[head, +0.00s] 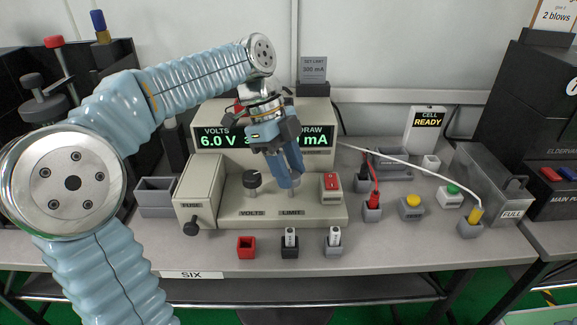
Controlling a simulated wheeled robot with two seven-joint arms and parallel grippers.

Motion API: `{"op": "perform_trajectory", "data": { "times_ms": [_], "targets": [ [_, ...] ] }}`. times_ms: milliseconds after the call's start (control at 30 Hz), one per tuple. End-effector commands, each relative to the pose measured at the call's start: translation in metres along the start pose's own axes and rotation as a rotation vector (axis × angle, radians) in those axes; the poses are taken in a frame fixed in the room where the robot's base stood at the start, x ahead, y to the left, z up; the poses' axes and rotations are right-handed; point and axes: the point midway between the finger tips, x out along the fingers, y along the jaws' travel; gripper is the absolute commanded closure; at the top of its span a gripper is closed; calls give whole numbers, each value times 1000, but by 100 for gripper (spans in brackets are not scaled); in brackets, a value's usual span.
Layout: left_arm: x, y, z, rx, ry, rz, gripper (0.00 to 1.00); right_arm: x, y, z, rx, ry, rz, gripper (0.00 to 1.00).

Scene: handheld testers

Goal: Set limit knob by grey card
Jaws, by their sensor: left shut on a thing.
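The grey card (313,70) stands behind the tester and reads "SET LIMIT 300 mA". The beige tester (332,206) has a display (222,137) showing "VOLTS 6.0 V". The "DRAW" reading in mA is partly hidden by my arm. The dark volts knob (251,183) is on the front panel at left. My left gripper (289,182) points down over the spot above the LIMIT label (291,212). It is shut on the limit knob, which its fingers mostly hide, so its pointer cannot be read. My right gripper is out of view.
A red switch (331,182) sits close right of the gripper. In front are a red holder (246,247) and small holders with white cells. A red lead, a white cable and yellow (411,202) and green buttons lie right. A "CELL READY" unit (427,127) stands behind.

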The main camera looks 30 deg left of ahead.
Motion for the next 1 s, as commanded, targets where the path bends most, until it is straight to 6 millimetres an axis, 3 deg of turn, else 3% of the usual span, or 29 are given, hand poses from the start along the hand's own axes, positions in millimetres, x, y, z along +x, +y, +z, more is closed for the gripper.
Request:
{"op": "perform_trajectory", "data": {
  "times_ms": [400,433,567,867,1000],
  "targets": [
    [0,0,1,4,-2,1,91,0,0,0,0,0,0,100],
    [0,0,1,4,-3,1,56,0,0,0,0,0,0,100],
    [0,0,1,4,-2,1,36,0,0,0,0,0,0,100],
    [-1,0,0,4,-1,1,35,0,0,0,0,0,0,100],
    [-15,-1,0,4,-1,-1,35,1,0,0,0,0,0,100]
  ]
}}
